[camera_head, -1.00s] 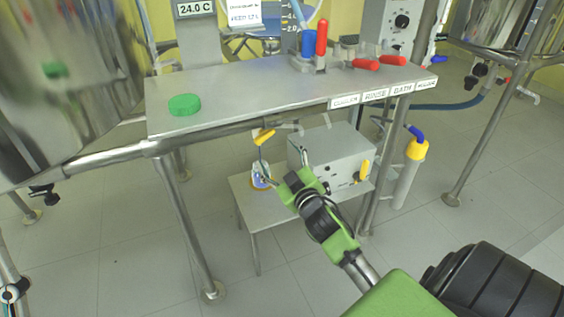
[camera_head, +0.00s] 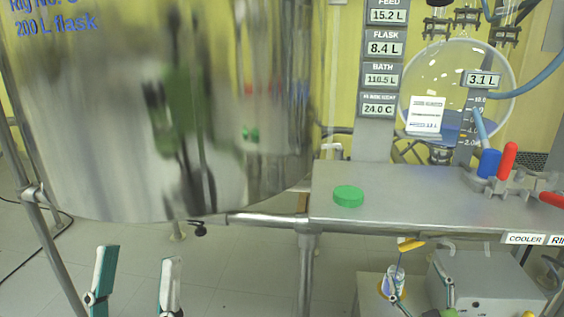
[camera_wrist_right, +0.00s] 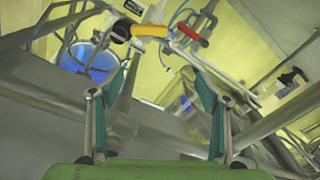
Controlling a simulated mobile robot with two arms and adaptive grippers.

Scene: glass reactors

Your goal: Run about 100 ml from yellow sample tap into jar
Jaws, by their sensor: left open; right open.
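The yellow sample tap handle (camera_head: 412,244) hangs under the front edge of the steel bench. The small glass jar (camera_head: 393,280) stands below it on a low stand; it looks white and blue, and its fill level is unclear. A green lid (camera_head: 348,196) lies on the bench top. My right gripper (camera_head: 422,292) is open, with one fingertip overlapping the jar's front; contact is unclear. In the right wrist view its fingers are apart and empty, with a yellow handle (camera_wrist_right: 150,30) ahead, upper left of centre. My left gripper (camera_head: 137,268) is open and empty at lower left.
A large shiny vessel (camera_head: 160,110) fills the upper left. The steel bench (camera_head: 420,210) holds red and blue valve handles at right. A grey box (camera_head: 480,285) stands beside the jar. A round flask (camera_head: 450,85) and readout panels are behind. Floor below the vessel is clear.

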